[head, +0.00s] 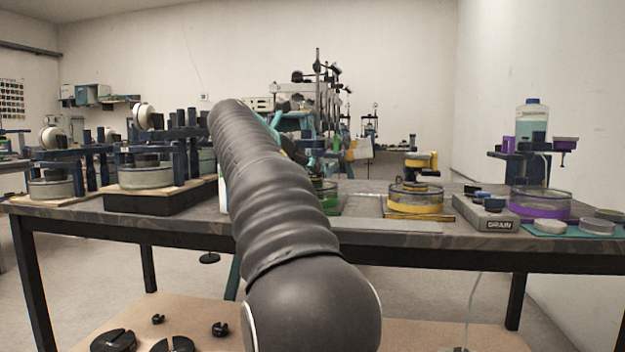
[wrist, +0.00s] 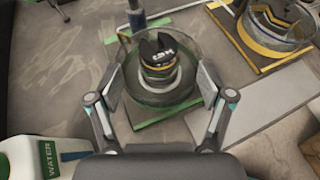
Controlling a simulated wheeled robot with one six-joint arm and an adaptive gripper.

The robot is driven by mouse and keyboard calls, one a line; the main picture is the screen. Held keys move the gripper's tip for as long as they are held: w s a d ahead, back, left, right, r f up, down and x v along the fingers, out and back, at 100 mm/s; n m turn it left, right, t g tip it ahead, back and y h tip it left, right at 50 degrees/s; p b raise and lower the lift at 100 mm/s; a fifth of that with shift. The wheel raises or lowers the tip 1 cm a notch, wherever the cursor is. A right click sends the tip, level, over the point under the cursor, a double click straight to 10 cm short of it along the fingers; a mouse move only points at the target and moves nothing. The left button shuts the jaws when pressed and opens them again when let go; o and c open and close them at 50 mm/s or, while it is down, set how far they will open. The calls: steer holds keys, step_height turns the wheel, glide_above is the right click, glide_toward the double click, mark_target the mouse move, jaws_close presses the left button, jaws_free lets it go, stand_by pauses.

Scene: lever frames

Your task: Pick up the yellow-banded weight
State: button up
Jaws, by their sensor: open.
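A dark slotted weight (wrist: 157,48) with pale lettering on top sits inside a round clear dish (wrist: 184,92) on a green base, in the wrist view. A yellow band shows on its side, with more dark and light bands below, so it may be a stack. My gripper (wrist: 161,76) is open, one finger on the left and one on the right of the weight, with gaps on both sides. In the head view my arm hides the gripper and the weight; part of the green-based dish (head: 327,196) shows just right of the arm.
A yellow-based dish (head: 415,199) stands to the right, also in the wrist view (wrist: 240,38). A bottle marked WATER (wrist: 50,158) is close at lower left. Further right are a DRAIN box (head: 490,215) and a purple-based dish (head: 540,208). Loose black weights (head: 113,341) lie below.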

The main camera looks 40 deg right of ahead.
mark_target(309, 172)
steer(key=shift+b+x, duration=0.35)
steer(key=shift+x, duration=2.35)
steer(key=shift+w+r, duration=0.15)
steer(key=shift+r, duration=0.05)
steer(key=c, duration=1.4)
